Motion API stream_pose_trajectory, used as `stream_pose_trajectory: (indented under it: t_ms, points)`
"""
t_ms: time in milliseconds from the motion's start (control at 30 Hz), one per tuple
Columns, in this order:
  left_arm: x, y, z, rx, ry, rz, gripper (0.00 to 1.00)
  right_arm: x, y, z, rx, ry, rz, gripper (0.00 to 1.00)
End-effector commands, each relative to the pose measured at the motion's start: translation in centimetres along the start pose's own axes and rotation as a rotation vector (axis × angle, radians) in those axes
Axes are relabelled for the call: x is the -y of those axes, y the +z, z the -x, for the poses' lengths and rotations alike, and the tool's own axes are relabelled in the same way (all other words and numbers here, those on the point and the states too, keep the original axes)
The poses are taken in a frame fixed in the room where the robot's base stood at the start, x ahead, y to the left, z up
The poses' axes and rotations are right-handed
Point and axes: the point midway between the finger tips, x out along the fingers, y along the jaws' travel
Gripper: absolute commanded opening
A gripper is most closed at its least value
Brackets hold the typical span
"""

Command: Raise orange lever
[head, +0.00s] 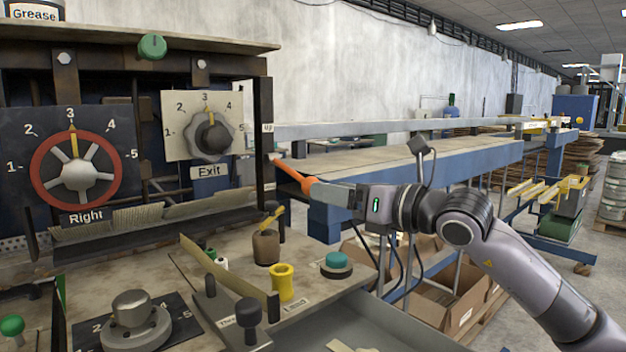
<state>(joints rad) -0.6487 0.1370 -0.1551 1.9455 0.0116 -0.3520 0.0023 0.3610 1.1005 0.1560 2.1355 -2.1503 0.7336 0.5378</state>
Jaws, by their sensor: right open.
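The orange lever (288,172) sticks out to the right of the machine's frame, beside the Exit dial, slanting down to the right. My right gripper (316,188) reaches in from the right, with its fingers at the lever's lower right end. It is open; I cannot tell whether the fingers touch the lever or are around it. My left gripper is not in view.
The machine has a red Right dial (38,190), an Exit dial (233,134) and a green knob (152,47). Below are a yellow spool (282,283), a teal button (337,261) and black knobs. A blue conveyor (430,172) and cardboard boxes (440,300) stand behind my right arm.

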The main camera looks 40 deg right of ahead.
Motion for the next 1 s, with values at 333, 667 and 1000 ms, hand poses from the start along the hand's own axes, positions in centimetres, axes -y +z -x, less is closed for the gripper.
stream_pose_trajectory:
  t_ms: [333,667,1000]
  points:
    - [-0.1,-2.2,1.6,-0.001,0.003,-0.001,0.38,-0.2,0.4,-3.8,0.001,0.002,0.001,0.59]
    - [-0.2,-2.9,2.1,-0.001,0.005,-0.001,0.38,-0.1,0.1,-5.9,0.000,0.001,0.002,0.59]
    - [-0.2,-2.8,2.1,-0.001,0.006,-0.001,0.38,-0.1,0.0,-6.0,-0.001,0.001,0.003,0.37]
